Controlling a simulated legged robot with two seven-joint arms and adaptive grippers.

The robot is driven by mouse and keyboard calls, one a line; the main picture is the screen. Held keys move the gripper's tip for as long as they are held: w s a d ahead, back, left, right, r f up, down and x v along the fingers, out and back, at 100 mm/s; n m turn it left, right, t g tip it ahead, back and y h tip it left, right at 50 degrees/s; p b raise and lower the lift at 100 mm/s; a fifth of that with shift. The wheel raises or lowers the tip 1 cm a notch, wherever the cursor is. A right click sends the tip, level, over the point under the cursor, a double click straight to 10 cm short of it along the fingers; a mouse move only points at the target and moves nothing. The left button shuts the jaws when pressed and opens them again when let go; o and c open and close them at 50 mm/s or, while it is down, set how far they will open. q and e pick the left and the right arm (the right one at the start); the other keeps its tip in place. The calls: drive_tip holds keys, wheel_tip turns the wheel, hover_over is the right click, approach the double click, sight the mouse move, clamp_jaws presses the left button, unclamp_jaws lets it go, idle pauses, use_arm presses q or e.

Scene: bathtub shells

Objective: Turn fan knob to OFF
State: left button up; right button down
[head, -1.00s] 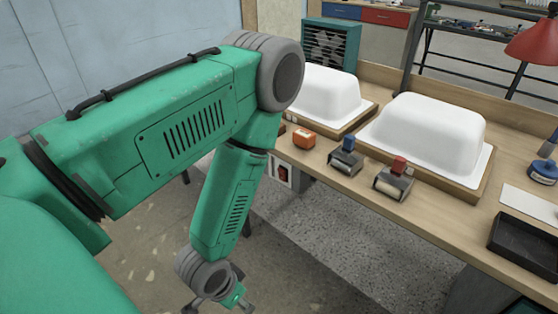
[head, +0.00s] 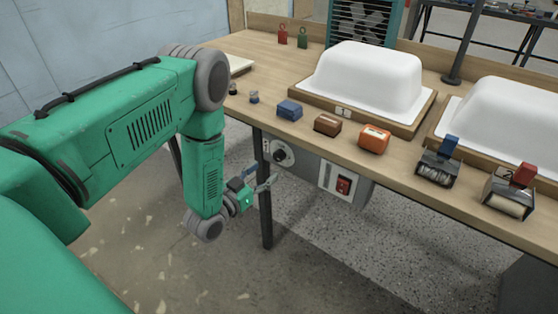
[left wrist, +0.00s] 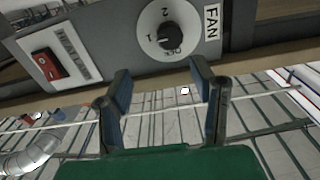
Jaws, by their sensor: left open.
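The fan knob (head: 281,154) is a dark knob on a white round dial on the grey box under the bench's front edge. In the left wrist view the black knob (left wrist: 170,38) shows clearly, with marks 1, 2 and OFF around it and a FAN label (left wrist: 212,22) beside it. Its pointer seems to face the 1, but this is hard to read. My left gripper (head: 262,177) is open and empty, a little below and left of the dial, apart from it. In the left wrist view its fingers (left wrist: 160,82) stand below the dial. My right gripper is not in view.
A red rocker switch (head: 343,185) sits on the same box, right of the knob. A bench leg (head: 266,205) stands close to my left gripper. The teal fan (head: 365,22) is at the back. White tub shells (head: 368,75) and several small blocks lie on the bench.

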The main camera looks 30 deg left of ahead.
sight(275, 158)
use_arm(q)
drive_tip(key=w, duration=0.2)
drive_tip(key=w+a, duration=0.1)
drive_tip(key=w, duration=0.2)
drive_tip(key=w+a+f+b, duration=0.1)
drive_tip(key=w, duration=0.1)
drive_tip(key=shift+w, duration=0.4)
drive_tip(key=shift+w+d+r, duration=0.1)
drive_tip(key=shift+d+r, duration=0.05)
drive_tip(key=shift+d, duration=0.3)
drive_tip(key=shift+w+d+r, duration=0.1)
drive_tip(key=shift+d+r, duration=0.05)
drive_tip(key=shift+d, duration=0.3)
drive_tip(key=shift+a, duration=0.1)
drive_tip(key=c, duration=0.7)
drive_tip(key=shift+s+a+f, duration=0.1)
drive_tip(key=shift+a+f, duration=0.05)
drive_tip(key=shift+a, duration=0.1)
drive_tip(key=c, duration=0.4)
drive_tip(key=shift+s+a+f, duration=0.1)
drive_tip(key=shift+a+f, duration=0.05)
drive_tip(key=shift+a, duration=0.1)
drive_tip(key=shift+c, duration=0.2)
